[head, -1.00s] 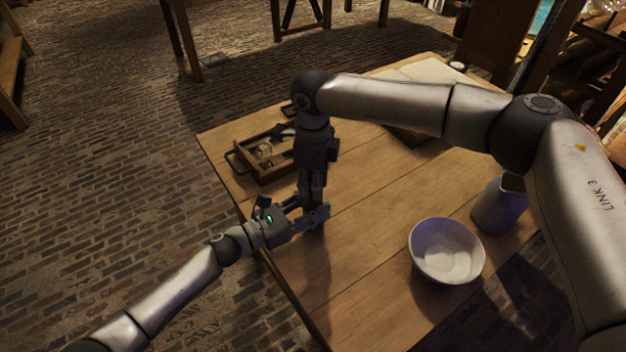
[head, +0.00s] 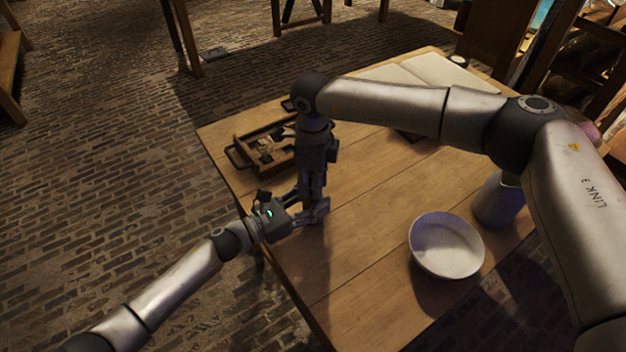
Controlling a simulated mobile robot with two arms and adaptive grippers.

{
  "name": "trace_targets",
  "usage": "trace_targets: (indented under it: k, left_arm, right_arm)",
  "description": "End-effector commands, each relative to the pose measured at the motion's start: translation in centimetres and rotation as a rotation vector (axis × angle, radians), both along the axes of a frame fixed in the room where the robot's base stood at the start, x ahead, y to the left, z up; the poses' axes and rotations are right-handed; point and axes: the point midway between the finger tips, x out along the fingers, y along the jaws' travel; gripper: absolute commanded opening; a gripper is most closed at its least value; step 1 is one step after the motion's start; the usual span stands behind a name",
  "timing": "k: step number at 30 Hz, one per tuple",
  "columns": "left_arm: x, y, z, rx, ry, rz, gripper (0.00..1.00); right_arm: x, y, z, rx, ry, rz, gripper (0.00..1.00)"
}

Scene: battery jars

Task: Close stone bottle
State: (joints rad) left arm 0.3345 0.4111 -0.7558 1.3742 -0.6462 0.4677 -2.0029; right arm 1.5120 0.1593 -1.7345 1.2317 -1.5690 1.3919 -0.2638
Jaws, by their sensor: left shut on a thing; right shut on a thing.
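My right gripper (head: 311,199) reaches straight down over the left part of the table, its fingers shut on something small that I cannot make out. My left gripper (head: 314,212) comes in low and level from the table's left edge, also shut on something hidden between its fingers. The two grippers meet at one spot, with their fingertips close together. No stone bottle or stopper can be clearly made out there; the fingers cover whatever is held.
A wooden table (head: 385,215) carries a pale bowl (head: 447,246) and a grey jug (head: 493,202) at the right. A wooden tray (head: 237,157) with small items stands behind my grippers. An open book (head: 440,70) lies at the back. The table's front middle is clear.

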Motion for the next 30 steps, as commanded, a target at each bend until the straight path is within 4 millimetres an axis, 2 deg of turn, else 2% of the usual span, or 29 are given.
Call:
trace_targets:
  k: [12,13,18,30]
  left_arm:
    - [-0.01,0.01,-0.02,0.000,0.000,0.000,0.00]
    - [-0.01,0.01,-0.02,0.000,0.000,0.000,0.00]
    - [-0.01,0.01,-0.02,0.000,0.000,0.000,0.00]
    - [-0.01,0.01,-0.02,0.000,0.000,0.000,0.00]
  right_arm:
    - [-0.05,0.03,-0.91,0.000,0.001,0.000,0.18]
    - [-0.04,0.03,-0.90,0.000,0.001,0.000,0.29]
    - [-0.04,0.03,-0.88,0.000,0.001,0.000,0.51]
    - [0.04,0.02,-0.29,0.001,-0.001,0.000,0.52]
